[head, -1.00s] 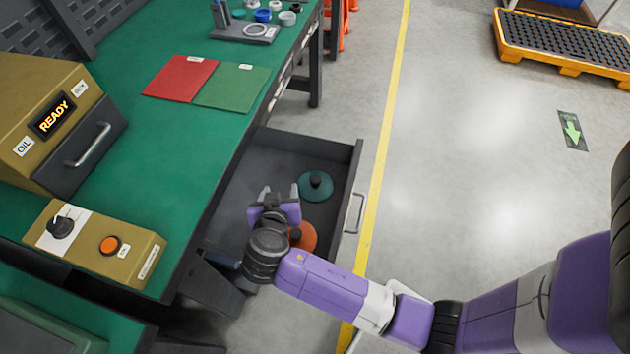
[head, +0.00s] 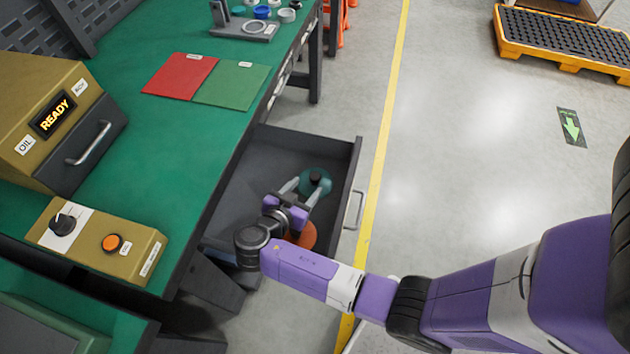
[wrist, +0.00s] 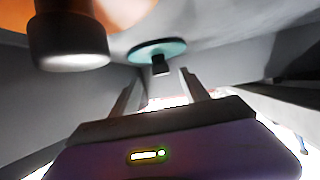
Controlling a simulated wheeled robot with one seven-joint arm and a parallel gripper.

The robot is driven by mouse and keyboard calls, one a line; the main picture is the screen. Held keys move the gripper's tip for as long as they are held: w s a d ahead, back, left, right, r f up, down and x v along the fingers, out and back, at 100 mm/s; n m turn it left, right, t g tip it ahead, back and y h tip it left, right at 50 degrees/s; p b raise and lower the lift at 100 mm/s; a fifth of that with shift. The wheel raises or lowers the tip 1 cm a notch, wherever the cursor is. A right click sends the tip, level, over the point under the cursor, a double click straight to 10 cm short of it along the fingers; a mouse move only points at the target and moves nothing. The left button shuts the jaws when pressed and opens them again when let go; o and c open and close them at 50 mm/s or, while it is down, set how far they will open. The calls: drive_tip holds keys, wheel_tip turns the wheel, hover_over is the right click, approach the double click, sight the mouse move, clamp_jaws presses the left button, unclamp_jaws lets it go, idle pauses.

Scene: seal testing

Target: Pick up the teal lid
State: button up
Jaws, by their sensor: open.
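The teal lid (head: 321,190) is a round disc with a black knob, lying in the open drawer (head: 245,181). In the head view, my gripper (head: 304,189) is open, with its two fingers reaching to the lid's near left side and partly covering it. In the wrist view, the teal lid (wrist: 157,50) with its dark knob lies beyond the fingertips (wrist: 157,80). The knob appears between the finger lines but apart from them, and nothing is held.
An orange lid (head: 306,238) lies in the drawer near my wrist, partly hidden, and shows with a dark knob in the wrist view (wrist: 120,8). The drawer walls and handle (head: 355,209) stand close around. The green workbench (head: 160,130) borders the drawer on the left.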

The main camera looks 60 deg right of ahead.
sight(312, 180)
drive_tip(key=shift+x, duration=2.8)
drive_tip(key=shift+c, duration=0.4)
clamp_jaws()
